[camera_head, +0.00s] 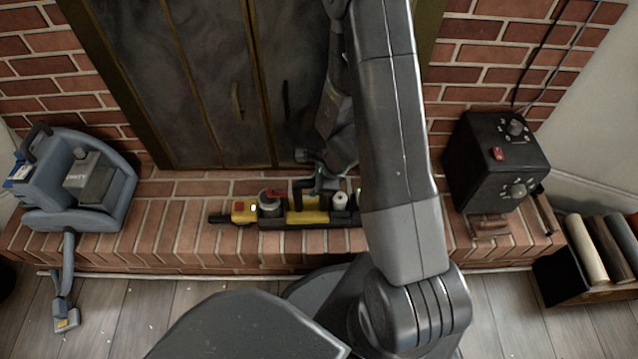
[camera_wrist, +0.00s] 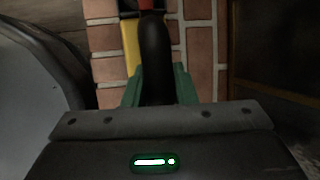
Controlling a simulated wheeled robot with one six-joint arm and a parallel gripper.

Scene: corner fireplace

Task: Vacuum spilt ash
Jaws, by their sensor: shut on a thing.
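A yellow-and-black tool (camera_head: 307,218), seemingly a handheld vacuum, lies lengthwise on the brick hearth, with a red part and a narrow end at its left. My arm covers its right end. My gripper (camera_head: 322,186) is at its black handle. In the wrist view, my gripper's green fingers (camera_wrist: 157,88) are shut around the black handle (camera_wrist: 155,55), with yellow body (camera_wrist: 131,45) behind. Small pale specks (camera_head: 150,325), possibly ash, lie on the wooden floor at lower left.
A blue-grey machine (camera_head: 80,190) stands on the hearth's left, its hose and nozzle (camera_head: 66,318) hanging to the floor. A black box with knobs (camera_head: 495,160) stands right. A log holder (camera_head: 590,290) is at far right. Dark fireplace doors (camera_head: 215,80) are closed behind.

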